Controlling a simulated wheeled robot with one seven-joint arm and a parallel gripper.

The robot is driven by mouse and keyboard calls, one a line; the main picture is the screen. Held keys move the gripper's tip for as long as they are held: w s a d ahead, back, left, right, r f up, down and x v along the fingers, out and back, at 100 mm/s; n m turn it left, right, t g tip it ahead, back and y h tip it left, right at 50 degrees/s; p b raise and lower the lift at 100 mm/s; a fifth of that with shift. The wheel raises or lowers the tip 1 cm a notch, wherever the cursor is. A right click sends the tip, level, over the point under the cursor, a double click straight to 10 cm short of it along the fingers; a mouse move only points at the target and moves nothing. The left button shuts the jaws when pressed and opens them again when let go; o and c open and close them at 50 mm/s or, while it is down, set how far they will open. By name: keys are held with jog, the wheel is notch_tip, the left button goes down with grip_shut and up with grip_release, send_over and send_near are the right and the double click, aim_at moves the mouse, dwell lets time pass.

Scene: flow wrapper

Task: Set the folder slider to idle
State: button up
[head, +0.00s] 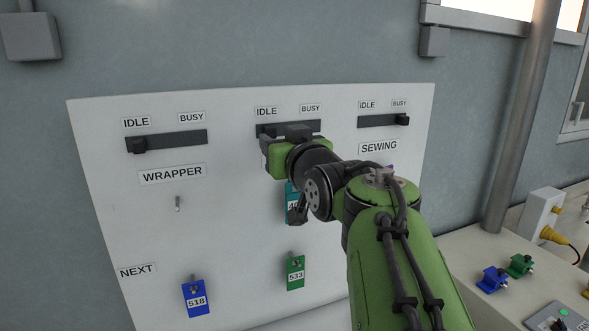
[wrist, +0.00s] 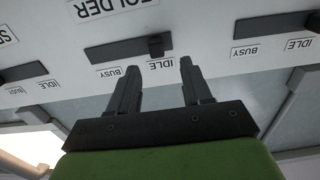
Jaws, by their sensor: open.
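The folder slider is the middle one on the white panel. In the wrist view, which is upside down, its dark track (wrist: 105,53) runs beside the FOLDER label (wrist: 110,5). Its knob (wrist: 155,46) is at the IDLE end, by the IDLE label (wrist: 160,64). My gripper (wrist: 158,52) is open, with one finger on each side of the knob as seen there; contact cannot be told.
The wrapper slider (head: 180,137) on the left has its knob at IDLE. The sewing slider (head: 375,121) on the right has its knob at BUSY. Blue (head: 196,299) and green (head: 295,273) tags hang lower on the panel. A bench (head: 480,262) stands at the right.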

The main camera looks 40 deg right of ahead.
jog(key=b+v, duration=0.2)
jog(key=v, duration=0.7)
jog(key=a+f+g+y, duration=0.35)
jog(key=a+f, duration=0.35)
jog(key=f, duration=0.4)
jog(key=s+a+f+n+g, duration=0.1)
jog(key=s+a+f+g, duration=0.3)
jog(key=s+f, duration=0.3)
jog(key=s+a+f+n+g+y, duration=0.1)
jog(key=s+a+f+g, duration=0.3)
jog(key=f, duration=0.9)
jog(key=s+n, duration=0.1)
jog(key=s, duration=0.2)
jog(key=shift+a+f, duration=0.2)
jog(key=shift+a, duration=0.2)
jog(key=shift+y, duration=0.25)
